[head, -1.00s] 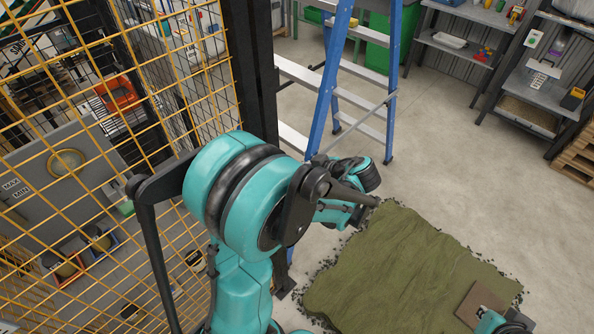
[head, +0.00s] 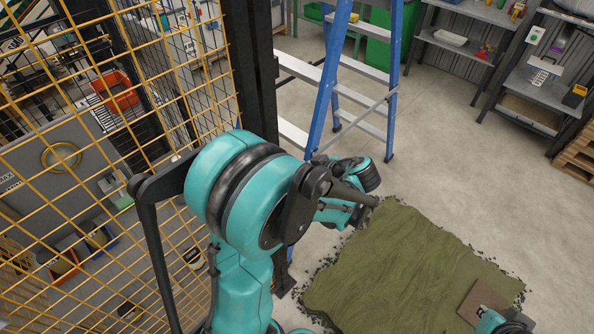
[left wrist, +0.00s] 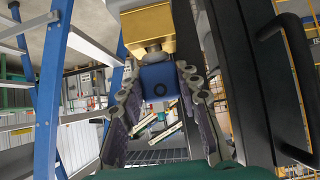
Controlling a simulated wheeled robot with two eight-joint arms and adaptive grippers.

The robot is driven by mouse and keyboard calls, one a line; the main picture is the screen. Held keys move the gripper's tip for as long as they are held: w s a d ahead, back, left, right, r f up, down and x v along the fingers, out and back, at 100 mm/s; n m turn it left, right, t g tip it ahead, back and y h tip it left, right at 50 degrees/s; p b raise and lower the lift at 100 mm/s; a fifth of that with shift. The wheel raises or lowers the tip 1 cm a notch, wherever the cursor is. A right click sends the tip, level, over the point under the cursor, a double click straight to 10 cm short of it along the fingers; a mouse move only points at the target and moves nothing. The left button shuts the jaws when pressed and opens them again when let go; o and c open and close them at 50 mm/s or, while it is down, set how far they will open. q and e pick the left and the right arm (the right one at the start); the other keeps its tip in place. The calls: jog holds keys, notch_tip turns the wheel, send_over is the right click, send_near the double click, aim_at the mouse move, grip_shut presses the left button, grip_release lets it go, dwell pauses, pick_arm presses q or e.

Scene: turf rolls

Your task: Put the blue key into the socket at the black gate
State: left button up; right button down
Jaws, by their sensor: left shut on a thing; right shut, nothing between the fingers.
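In the left wrist view my left gripper (left wrist: 160,106) is shut on the blue key (left wrist: 155,83), a blue block with a dark round mark, gripped between its two fingers. Directly beyond the key is a brass-coloured block (left wrist: 148,28) with a narrower neck that meets the blue block; I cannot tell whether this is the socket or how far the key sits in it. The black gate post (left wrist: 240,85) stands to the right; in the head view the post (head: 248,85) is left of centre. My left gripper is hidden there. My right gripper (head: 514,326) is at the lower right edge, partly cut off, shut and empty.
Yellow mesh (head: 110,190) with a black handle (head: 150,225) fills the left. A blue ladder (head: 330,85) stands just right of the post. A green turf sheet (head: 390,265) lies on the floor with a brown square (head: 478,302) on it. Open floor (head: 460,175) lies beyond.

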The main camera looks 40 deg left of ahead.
pick_arm(q)
jog(key=shift+f+b, duration=0.3)
jog(key=shift+f, duration=0.1)
jog(key=o, duration=1.3)
jog(key=shift+c, duration=0.2)
jog(key=shift+d, duration=0.1)
jog(key=w+v, duration=0.1)
jog(key=v, duration=1)
jog(key=shift+s+d+r, duration=0.3)
jog(key=shift+s, duration=0.25)
